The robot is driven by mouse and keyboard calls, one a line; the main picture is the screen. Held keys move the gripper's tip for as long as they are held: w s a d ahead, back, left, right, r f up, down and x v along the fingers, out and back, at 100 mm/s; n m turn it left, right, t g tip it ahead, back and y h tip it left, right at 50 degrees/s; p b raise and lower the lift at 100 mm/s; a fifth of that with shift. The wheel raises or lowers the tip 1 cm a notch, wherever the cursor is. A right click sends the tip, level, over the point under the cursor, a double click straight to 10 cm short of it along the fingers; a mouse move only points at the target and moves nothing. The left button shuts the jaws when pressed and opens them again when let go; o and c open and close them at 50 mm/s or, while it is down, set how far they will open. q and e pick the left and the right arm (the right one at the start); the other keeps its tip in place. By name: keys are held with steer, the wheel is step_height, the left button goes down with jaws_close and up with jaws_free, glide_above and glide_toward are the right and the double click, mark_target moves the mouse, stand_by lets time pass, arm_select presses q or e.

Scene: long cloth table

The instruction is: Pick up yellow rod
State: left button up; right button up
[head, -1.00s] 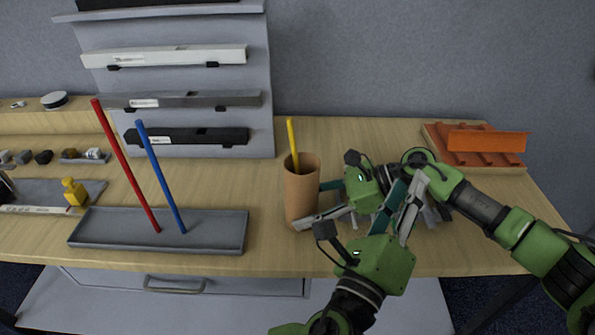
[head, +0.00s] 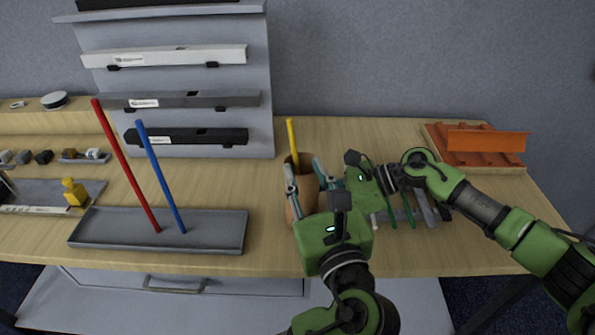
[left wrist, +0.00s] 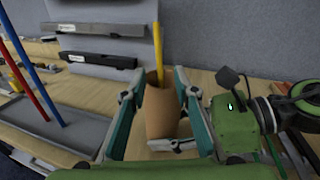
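The yellow rod (head: 292,139) stands upright, leaning slightly, in a brown cup (head: 294,207) on the table; its lower part is hidden inside. In the left wrist view the rod (left wrist: 158,52) rises above the cup (left wrist: 161,110). My left gripper (head: 306,178) is open and empty, its fingers spread to either side of the cup, below the rod's top. My right gripper (head: 328,198) comes from the right at the cup's side, low down. One of its fingers crosses the cup's lower front in the left wrist view; whether it presses on the cup I cannot tell.
A grey tray (head: 90,238) at left holds an upright red rod (head: 126,169) and blue rod (head: 160,178). A grey rack (head: 262,100) stands behind. An orange holder (head: 487,142) is at the back right. Green and grey bars lie below my right gripper.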

mark_target(294, 149)
arm_select(q)
steer(key=x, duration=0.8)
steer(key=shift+w+a, duration=0.2)
steer(key=shift+w, duration=0.05)
jaws_close()
